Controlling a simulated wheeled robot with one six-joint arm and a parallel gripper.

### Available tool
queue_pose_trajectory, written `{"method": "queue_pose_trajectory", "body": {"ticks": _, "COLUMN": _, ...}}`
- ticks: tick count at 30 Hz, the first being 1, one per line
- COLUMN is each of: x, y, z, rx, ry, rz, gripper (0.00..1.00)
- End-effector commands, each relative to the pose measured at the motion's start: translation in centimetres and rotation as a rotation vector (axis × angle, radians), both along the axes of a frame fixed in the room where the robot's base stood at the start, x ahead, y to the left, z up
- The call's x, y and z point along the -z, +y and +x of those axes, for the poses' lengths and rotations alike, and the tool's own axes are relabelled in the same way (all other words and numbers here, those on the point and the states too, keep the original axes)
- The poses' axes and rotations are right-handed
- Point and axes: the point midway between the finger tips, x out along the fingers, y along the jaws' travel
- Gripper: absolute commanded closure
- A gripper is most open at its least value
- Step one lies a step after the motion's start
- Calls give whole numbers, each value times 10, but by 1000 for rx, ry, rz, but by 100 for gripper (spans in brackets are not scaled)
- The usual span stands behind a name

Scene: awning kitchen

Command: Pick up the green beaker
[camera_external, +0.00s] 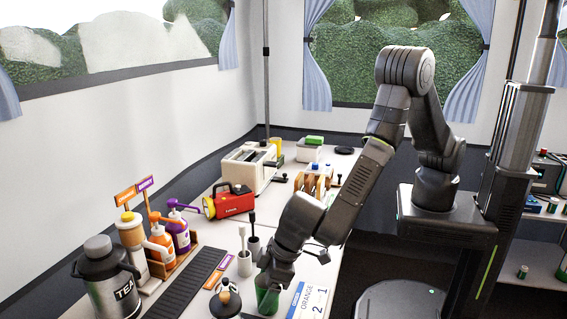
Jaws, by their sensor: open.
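The green beaker (268,299) stands on the table near the bottom middle of the external view, just left of a printed card. My gripper (271,284) is directly above it and points down, with its tip at the beaker's upper part. The jaws are open. The fingers are small and dark here, so I cannot tell whether they are around the beaker or only over it. My gripper and wrist hide the beaker's top.
A TEA flask (108,281), pump bottles (161,244), a red lantern (234,202) and a toaster (249,168) stand farther off.

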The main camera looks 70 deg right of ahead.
Motion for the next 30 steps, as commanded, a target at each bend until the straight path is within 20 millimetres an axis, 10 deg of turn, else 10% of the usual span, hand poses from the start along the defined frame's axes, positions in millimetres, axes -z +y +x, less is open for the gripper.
{"method": "queue_pose_trajectory", "body": {"ticks": 11, "x": 8, "y": 1, "z": 3, "rx": 0, "ry": -1, "rz": 0, "gripper": 25}}
{"method": "queue_pose_trajectory", "body": {"ticks": 18, "x": 8, "y": 1, "z": 3, "rx": 0, "ry": 0, "rz": 0, "gripper": 71}}
{"method": "queue_pose_trajectory", "body": {"ticks": 30, "x": -6, "y": 2, "z": 4, "rx": 0, "ry": -3, "rz": 4, "gripper": 71}}
